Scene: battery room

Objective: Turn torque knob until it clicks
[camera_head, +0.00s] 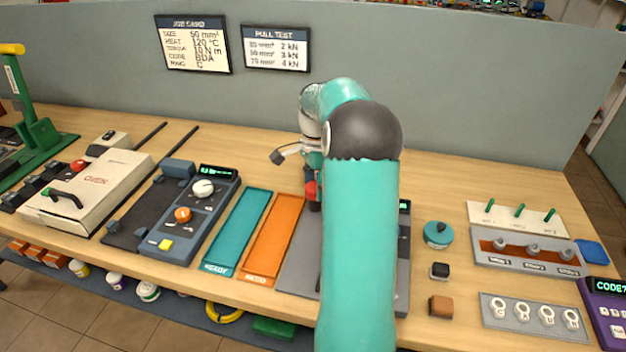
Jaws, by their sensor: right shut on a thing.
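My right arm reaches in from the bottom middle and covers much of the grey device (298,262) behind it. My right gripper (313,178) is mostly hidden by its own arm, at the far left part of that device. It is shut on a small red part (311,190), with a dark piece below it. I cannot tell whether this is the torque knob. A white knob (203,188) and an orange knob (183,214) sit on a dark control panel (180,246) to the left, apart from the gripper. My left gripper is not in view.
A teal tray (238,232) and an orange tray (272,240) lie left of the gripper. A teal round item (438,234), a black block (439,270) and a brown block (441,306) stand right of the arm. A job card (192,44) hangs on the back wall.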

